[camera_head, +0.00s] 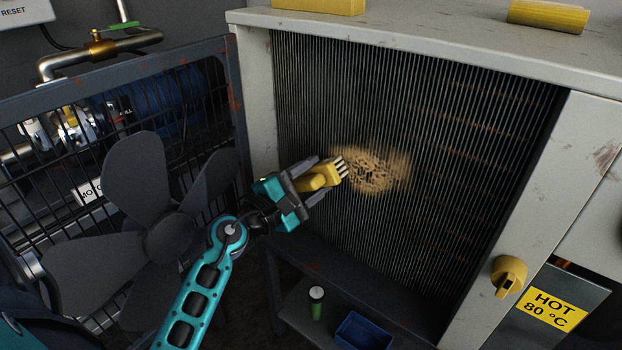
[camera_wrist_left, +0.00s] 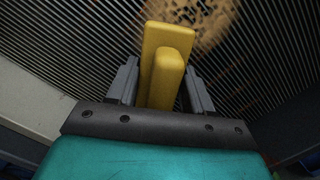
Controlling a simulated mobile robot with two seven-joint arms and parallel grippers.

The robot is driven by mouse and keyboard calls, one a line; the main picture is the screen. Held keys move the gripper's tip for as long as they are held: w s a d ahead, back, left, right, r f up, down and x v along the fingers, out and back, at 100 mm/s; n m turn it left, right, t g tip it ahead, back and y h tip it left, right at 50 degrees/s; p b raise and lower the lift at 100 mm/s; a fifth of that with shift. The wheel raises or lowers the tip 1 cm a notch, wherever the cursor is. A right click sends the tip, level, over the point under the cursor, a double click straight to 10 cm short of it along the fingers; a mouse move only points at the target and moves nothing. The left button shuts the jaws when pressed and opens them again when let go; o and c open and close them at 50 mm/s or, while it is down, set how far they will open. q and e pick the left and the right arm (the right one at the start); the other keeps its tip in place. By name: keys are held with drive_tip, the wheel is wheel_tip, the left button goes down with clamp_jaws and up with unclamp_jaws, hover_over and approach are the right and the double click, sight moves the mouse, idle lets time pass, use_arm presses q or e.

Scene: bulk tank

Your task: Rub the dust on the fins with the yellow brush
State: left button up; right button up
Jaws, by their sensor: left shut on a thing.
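The yellow brush (camera_head: 320,178) is held in my left gripper (camera_head: 314,180), with its pale bristles pointing toward the fins. The dust (camera_head: 375,170) is a tan patch near the middle of the dark vertical fins (camera_head: 450,190). In the head view the bristle tips appear at the left edge of the patch; I cannot tell whether they touch. In the left wrist view the brush (camera_wrist_left: 166,65) stands between the fingers of the left gripper (camera_wrist_left: 160,85), and the dust (camera_wrist_left: 205,18) shows at the top, just beyond it. My right gripper is not in view.
A grey fan (camera_head: 165,235) and barred guard (camera_head: 235,100) stand to the left. A yellow knob (camera_head: 508,274) and a hot warning label (camera_head: 553,312) are at lower right. A green-and-white canister (camera_head: 317,302) and blue bin (camera_head: 362,334) sit on the shelf below. Yellow blocks (camera_head: 548,15) lie on top.

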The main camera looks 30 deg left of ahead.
use_arm(q)
drive_tip(key=shift+w+d, duration=0.1)
drive_tip(key=shift+w, duration=0.65)
drive_tip(key=shift+d, duration=0.1)
